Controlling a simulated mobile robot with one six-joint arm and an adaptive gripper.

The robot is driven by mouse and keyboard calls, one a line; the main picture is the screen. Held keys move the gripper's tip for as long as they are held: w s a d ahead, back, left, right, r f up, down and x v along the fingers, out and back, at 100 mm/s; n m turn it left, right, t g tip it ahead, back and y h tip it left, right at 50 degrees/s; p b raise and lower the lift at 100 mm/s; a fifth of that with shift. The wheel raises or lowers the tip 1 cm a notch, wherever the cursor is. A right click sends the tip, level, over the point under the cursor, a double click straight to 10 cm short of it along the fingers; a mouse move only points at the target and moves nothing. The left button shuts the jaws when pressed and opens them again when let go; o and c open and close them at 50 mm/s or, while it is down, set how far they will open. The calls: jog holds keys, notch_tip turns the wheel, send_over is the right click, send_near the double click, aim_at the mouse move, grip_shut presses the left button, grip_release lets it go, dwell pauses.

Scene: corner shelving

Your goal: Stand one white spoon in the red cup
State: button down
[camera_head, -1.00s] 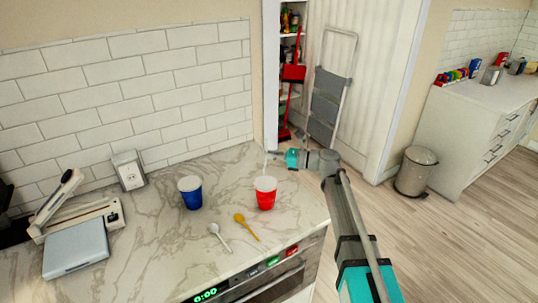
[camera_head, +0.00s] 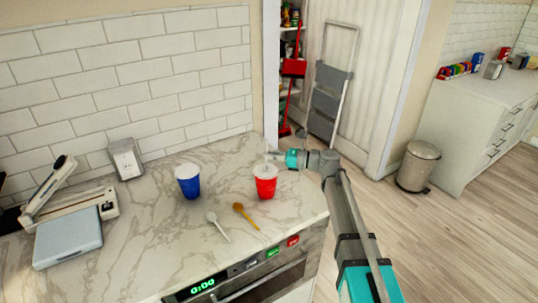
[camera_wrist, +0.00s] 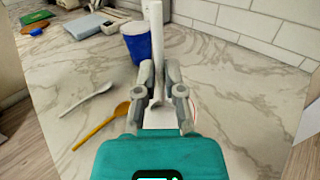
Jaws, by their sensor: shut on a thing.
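The red cup (camera_head: 265,184) stands upright near the right end of the marble counter. My gripper (camera_head: 275,156) is just above and behind its rim in the head view. It is shut on a white spoon (camera_wrist: 155,45), which also shows as a thin pale upright piece above the cup in the head view (camera_head: 267,148). My gripper (camera_wrist: 164,92) hides most of the cup in the wrist view. I cannot tell whether the held spoon's lower end is inside the cup. Another white spoon (camera_head: 217,226) lies flat on the counter, left of the cup.
A yellow-orange spoon (camera_head: 246,216) lies beside the loose white spoon. A blue cup (camera_head: 189,185) stands to the left. A scale (camera_head: 68,238) is farther left. A tiled wall (camera_head: 130,80) bounds the counter's back, and its front edge is above an oven.

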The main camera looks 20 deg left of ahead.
jog(key=shift+f+b, duration=1.45)
jog(key=shift+f, duration=0.25)
jog(key=c, duration=0.7)
grip_release()
jog(key=shift+d, duration=0.1)
jog(key=shift+w+d, duration=0.15)
jog(key=shift+d, duration=1.85)
jog(key=shift+w+d, duration=0.2)
jog(key=shift+d, duration=1.75)
jog(key=shift+w+d, duration=0.15)
jog(key=shift+d, duration=1.85)
jog(key=shift+s+f, duration=0.1)
